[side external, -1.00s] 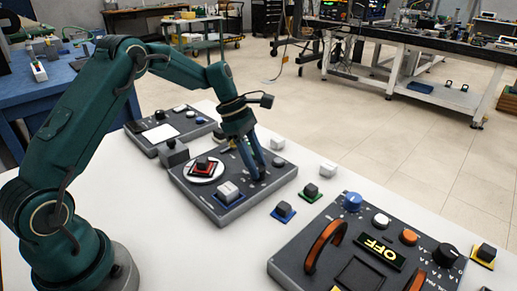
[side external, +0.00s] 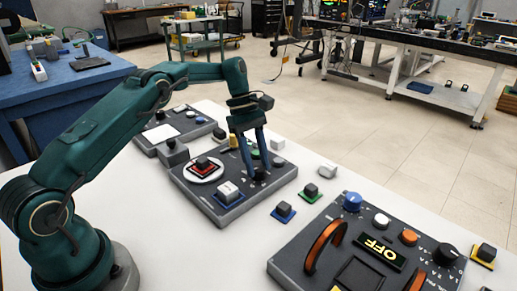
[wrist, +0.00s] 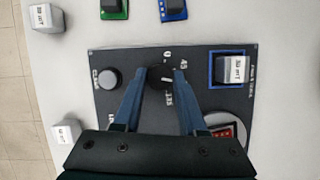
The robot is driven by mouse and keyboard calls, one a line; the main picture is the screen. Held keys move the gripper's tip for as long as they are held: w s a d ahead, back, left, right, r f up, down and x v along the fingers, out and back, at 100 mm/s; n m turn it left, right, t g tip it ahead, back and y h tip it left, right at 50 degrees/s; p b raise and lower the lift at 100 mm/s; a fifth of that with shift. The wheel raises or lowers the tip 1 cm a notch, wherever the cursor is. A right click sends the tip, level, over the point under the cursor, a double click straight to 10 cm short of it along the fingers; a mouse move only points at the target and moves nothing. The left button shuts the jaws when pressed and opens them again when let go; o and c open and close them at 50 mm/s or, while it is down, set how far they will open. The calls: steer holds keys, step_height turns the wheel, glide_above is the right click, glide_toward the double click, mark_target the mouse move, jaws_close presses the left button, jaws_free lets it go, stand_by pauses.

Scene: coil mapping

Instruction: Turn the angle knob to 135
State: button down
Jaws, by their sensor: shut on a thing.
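The dark round angle knob (wrist: 158,74) sits on a dark panel (wrist: 127,60), with printed marks 0, 45 and 135 around it. A short pale mark shows on its right side, roughly between 45 and 135; its exact reading is hard to tell. My gripper (wrist: 158,80) points down over the panel with its two blue fingers shut on the knob, one on each side. In the side external view my gripper (side external: 259,176) reaches the right half of the panel (side external: 240,207), and its fingers largely hide the knob (side external: 259,174).
The panel also carries a grey cube on a blue base (side external: 228,190), a red-framed block on a white disc (side external: 203,165) and a round clear button (wrist: 109,79). Loose cubes (side external: 283,211) lie to the right. A larger panel (side external: 290,265) stands in front.

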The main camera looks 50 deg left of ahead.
mark_target(255, 166)
stand_by(0.4)
steer(key=shift+c, duration=2.3)
jaws_free()
steer(key=shift+r, duration=1.95)
steer(key=shift+s+a+r, duration=0.15)
steer(key=shift+a+r, duration=0.05)
steer(key=shift+r, duration=0.05)
steer(key=s+a+r, duration=0.6)
steer(key=a, duration=0.3)
steer(key=shift+a+r, duration=0.2)
steer(key=shift+r, duration=0.15)
